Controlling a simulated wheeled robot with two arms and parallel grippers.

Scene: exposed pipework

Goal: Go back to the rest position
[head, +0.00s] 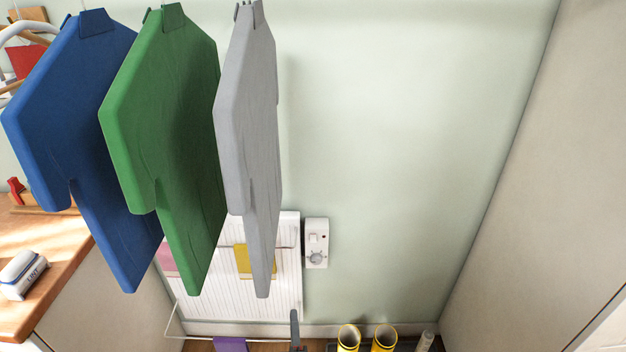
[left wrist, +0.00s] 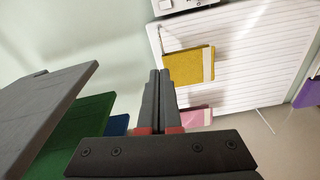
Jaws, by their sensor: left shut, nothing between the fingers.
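My left gripper (head: 295,318) shows at the bottom of the head view as a dark upright shape in front of the wall, below the grey garment. In the left wrist view its two dark fingers (left wrist: 158,76) lie together, shut with nothing between them. Red patches show at the finger bases. My right gripper is in neither view.
Blue (head: 82,130), green (head: 170,140) and grey (head: 248,140) garments hang above and left of my left gripper. A wooden counter (head: 60,265) is left. Yellow boots (head: 348,338) stand right.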

